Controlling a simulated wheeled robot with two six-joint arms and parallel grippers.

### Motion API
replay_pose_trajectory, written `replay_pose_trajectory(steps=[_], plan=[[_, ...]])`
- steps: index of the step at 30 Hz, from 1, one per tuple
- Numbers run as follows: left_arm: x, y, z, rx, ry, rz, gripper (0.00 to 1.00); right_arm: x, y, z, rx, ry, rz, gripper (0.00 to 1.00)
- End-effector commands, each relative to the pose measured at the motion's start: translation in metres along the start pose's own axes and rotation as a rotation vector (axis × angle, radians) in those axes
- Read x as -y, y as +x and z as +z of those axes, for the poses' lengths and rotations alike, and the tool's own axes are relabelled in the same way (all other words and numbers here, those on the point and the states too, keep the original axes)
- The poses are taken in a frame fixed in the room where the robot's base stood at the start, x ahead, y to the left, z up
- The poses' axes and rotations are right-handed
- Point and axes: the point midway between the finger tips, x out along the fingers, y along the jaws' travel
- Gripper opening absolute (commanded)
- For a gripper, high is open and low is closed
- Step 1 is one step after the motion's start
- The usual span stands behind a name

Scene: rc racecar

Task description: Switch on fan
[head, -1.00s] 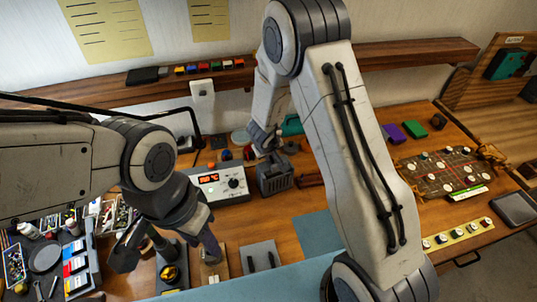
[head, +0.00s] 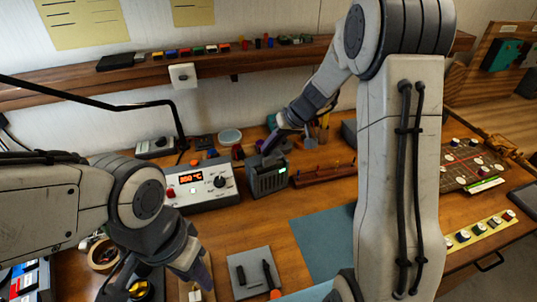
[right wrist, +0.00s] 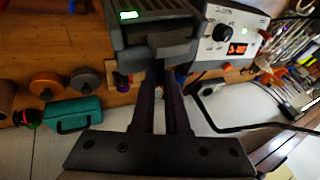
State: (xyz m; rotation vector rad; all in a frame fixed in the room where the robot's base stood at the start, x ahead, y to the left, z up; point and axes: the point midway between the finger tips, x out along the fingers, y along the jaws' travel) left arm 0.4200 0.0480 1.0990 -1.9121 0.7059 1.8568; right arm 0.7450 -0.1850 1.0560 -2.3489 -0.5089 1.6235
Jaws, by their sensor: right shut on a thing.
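The fan (head: 268,180) is a small dark grey box with a slatted grille, standing on the wooden bench right of the soldering station. A small green lit patch shows on it in the head view and in the right wrist view (right wrist: 128,15). My right gripper (head: 277,143) is at the fan's top back edge. In the right wrist view its fingers (right wrist: 167,70) are close together on a dark grey part of the fan, partly hidden by the fingers. My left gripper (head: 155,280) hangs low at the lower left, its fingers apart, away from the fan.
The soldering station (head: 202,185) with a lit red display stands close left of the fan. A wooden rack (head: 322,174) is to its right. A blue mat (head: 318,238) lies in front. A shelf (head: 215,72) runs along the wall behind.

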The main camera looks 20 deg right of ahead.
Motion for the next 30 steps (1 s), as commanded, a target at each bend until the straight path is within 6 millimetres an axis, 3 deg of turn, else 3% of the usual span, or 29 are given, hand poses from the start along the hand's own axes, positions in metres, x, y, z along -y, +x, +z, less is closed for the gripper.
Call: replay_pose_trajectory(steps=[4,18,19,20,30], plan=[[0.0006,0.0086,0.0004,0.0,0.0,0.0,0.4,-0.0025,0.0017,0.0019,0.003,0.01,-0.024,0.0],[0.0007,0.0092,0.0004,0.0,0.0,0.0,0.4,-0.002,0.0001,0.0015,0.003,0.015,-0.034,0.0],[0.0007,0.0092,0.0004,0.0,0.0,0.0,0.4,-0.002,0.0001,0.0015,0.003,0.015,-0.034,0.19],[0.0007,0.0092,0.0004,0.0,0.0,0.0,0.4,-0.002,0.0001,0.0014,0.003,0.015,-0.034,0.25],[0.0007,0.0097,0.0005,0.0,0.0,0.0,0.4,-0.0019,-0.0022,0.0006,0.001,0.013,-0.034,0.25]])
